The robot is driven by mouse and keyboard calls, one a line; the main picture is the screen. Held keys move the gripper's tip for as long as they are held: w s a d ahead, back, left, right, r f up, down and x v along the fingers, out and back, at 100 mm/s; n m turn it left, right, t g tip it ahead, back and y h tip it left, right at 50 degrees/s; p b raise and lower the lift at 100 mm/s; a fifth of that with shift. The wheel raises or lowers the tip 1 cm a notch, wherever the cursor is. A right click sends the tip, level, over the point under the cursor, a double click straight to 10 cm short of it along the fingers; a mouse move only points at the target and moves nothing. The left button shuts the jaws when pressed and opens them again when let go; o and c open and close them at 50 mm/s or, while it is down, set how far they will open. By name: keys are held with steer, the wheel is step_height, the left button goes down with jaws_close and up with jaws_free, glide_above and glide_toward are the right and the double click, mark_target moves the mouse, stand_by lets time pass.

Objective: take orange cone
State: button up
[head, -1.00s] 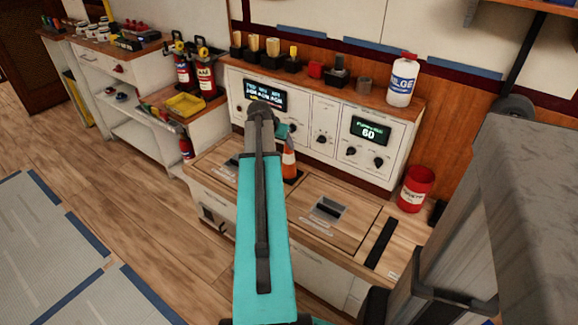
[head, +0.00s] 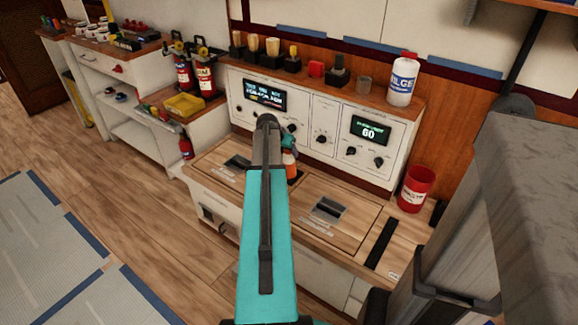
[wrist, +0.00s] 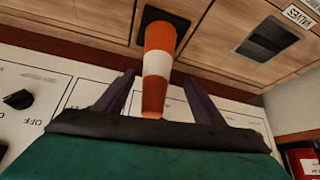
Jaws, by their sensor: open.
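The orange cone (head: 291,170) with a white band stands on the wooden counter, partly hidden behind my arm in the head view. In the wrist view the cone (wrist: 157,65) runs from its dark base at the top of the picture down between my two fingers. My gripper (wrist: 163,90) is open, one finger on each side of the cone. Gaps show between the fingers and the cone. In the head view my arm hides most of the gripper.
The counter (head: 345,245) has dark recessed hatches and a black strip. A white control panel (head: 322,125) with knobs and screens rises close behind the cone. A red bin (head: 416,188) stands at its right. A white bottle (head: 402,80) stands on the shelf above.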

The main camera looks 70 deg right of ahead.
mark_target(289, 155)
steer(key=shift+s+x, duration=0.15)
steer(key=shift+x, duration=1.15)
steer(key=shift+s+x, duration=0.15)
steer(key=shift+x, duration=1.1)
steer(key=shift+a, duration=0.1)
steer(key=shift+c, duration=0.4)
jaws_close()
steer(key=shift+r, duration=5)
